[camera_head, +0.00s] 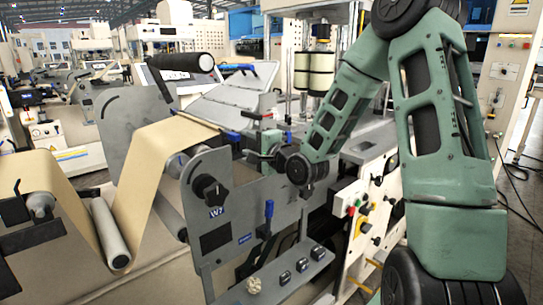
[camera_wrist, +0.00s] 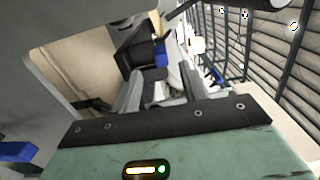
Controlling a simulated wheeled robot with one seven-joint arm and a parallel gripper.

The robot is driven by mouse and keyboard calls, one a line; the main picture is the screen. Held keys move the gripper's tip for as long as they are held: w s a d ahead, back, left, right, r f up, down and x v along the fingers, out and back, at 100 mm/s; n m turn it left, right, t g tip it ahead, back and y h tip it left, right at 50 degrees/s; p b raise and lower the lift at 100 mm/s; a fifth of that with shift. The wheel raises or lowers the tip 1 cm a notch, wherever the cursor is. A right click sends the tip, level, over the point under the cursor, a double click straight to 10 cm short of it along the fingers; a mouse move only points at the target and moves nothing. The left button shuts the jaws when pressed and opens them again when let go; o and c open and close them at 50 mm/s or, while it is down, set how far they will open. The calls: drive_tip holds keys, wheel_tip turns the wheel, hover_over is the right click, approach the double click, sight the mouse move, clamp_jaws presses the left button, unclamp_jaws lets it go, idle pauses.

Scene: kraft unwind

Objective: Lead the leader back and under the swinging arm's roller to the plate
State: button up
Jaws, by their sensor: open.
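The tan kraft web (camera_head: 153,155) hangs in a deep V at the left of the head view. It dips at a pale roller (camera_head: 108,232) and rises to the grey side plate. Its upper end lies by a thin bar (camera_head: 197,120) near a blue clip (camera_head: 231,136). A dark arm (camera_head: 32,236) at the far left carries another roller (camera_head: 40,204). Which roller belongs to the swinging arm is unclear. My gripper (camera_head: 262,157) is open beside the grey plate, right of the web's upper end. I see no paper between its fingers. A blue part (camera_wrist: 161,55) shows in the wrist view.
The grey side plate (camera_head: 235,215) with a black knob (camera_head: 211,190) and blue lever (camera_head: 269,210) stands below my gripper. A black roller (camera_head: 182,62) sits above the web. A control panel (camera_head: 375,200) is close on the right. Small blocks (camera_head: 303,264) sit on the front ledge.

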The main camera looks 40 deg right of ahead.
drive_tip(key=s+b, duration=1)
drive_tip(key=b, duration=0.2)
drive_tip(key=shift+d, duration=0.2)
drive_tip(key=shift+f, duration=0.1)
